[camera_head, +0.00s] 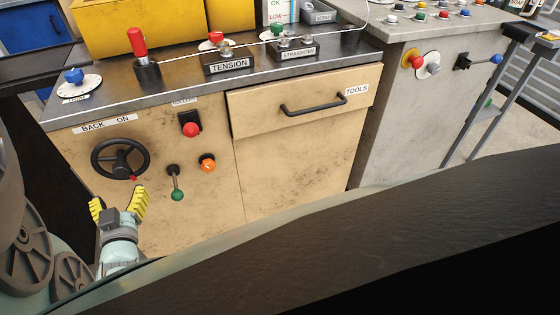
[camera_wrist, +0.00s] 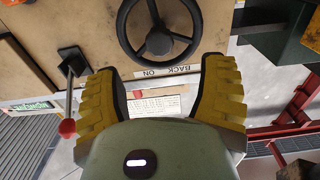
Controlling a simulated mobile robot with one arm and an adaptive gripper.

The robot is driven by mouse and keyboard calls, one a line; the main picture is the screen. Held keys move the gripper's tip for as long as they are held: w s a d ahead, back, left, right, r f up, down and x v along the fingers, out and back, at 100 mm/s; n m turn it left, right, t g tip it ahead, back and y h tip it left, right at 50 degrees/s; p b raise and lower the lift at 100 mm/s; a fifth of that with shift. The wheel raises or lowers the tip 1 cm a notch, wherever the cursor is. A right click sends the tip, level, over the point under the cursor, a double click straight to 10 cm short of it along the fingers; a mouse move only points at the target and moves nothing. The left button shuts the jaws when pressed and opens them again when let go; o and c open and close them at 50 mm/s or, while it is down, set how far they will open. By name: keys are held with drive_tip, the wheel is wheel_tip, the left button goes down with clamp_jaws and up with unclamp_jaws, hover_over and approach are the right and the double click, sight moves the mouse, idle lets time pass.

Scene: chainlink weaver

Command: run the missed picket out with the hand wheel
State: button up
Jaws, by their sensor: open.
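The black hand wheel (camera_head: 120,158) is on the tan cabinet's front at the left, under the BACK ON label (camera_head: 107,123). A small red mark or knob (camera_head: 133,178) shows at its lower right. In the wrist view the wheel (camera_wrist: 158,40) fills the upper middle, cut by the top edge, and the label reads upside down. My gripper (camera_head: 118,201) is open and empty, with yellow ribbed fingers, just below the wheel in the head view. In the wrist view its fingers (camera_wrist: 160,76) are spread and apart from the wheel. I cannot make out the missed picket.
A green-ball lever (camera_head: 176,190), an orange knob (camera_head: 207,162) and a red button (camera_head: 191,128) are right of the wheel. The TOOLS drawer (camera_head: 300,100) is shut. A red-handled lever (camera_head: 140,50) stands on the worktop (camera_head: 110,95). A red-ball lever (camera_wrist: 68,105) is beside my left finger.

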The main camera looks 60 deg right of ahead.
sight(121, 174)
drive_tip(key=x, duration=0.9)
drive_tip(key=shift+s+d, duration=0.1)
drive_tip(key=shift+o, duration=0.2)
clamp_jaws()
idle(0.4)
